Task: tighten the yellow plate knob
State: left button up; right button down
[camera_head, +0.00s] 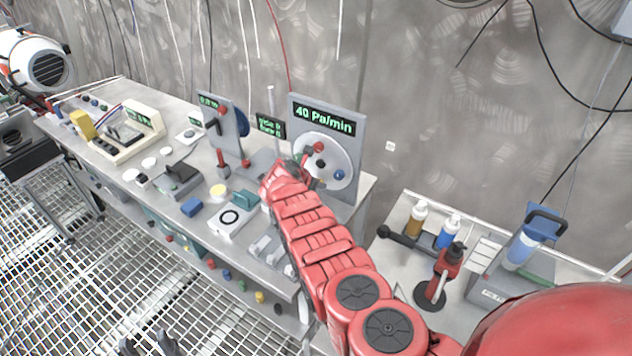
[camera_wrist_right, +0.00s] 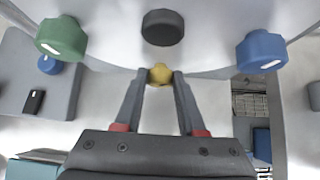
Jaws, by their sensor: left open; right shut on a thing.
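The yellow plate knob (camera_wrist_right: 159,75) sits on the lower edge of a pale round plate (camera_wrist_right: 205,25) in the right wrist view. My right gripper (camera_wrist_right: 158,78) has one finger on each side of the knob and is shut on it. In the head view my red right arm reaches the round plate (camera_head: 346,152) under a "40 Pa/min" display (camera_head: 324,118); the arm hides the yellow knob there. My left gripper (camera_head: 148,346) is open and empty at the bottom edge of the head view, over the floor grating, only partly in frame.
A green knob (camera_wrist_right: 62,37), a blue knob (camera_wrist_right: 262,50) and a black hub (camera_wrist_right: 163,27) are on the plate; a red knob (camera_head: 318,147) shows in the head view. Instruments crowd the left bench (camera_head: 75,118). Bottles (camera_head: 417,218) and a red tool (camera_head: 447,265) stand right of my arm.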

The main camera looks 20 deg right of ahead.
jog(key=shift+s+d+r+m+t+y+p, duration=0.15)
jog(key=shift+m+t+y+p, duration=0.3)
jog(key=shift+p, duration=1.8)
jog(key=shift+s+d+r+m+t+y+p, duration=0.1)
jog(key=shift+m+t+y+p, duration=0.35)
jog(key=shift+p, duration=1.75)
jog(key=shift+s+f+t+p, duration=0.1)
jog(key=shift+f+t+p, duration=0.1)
jog(key=shift+t+p, duration=0.4)
jog(key=shift+f+m+t+y, duration=0.2)
jog(key=shift+m+t+y, duration=0.2)
jog(key=shift+m+t, duration=0.2)
jog(key=shift+p, duration=0.3)
jog(key=c, duration=0.5)
grip_release()
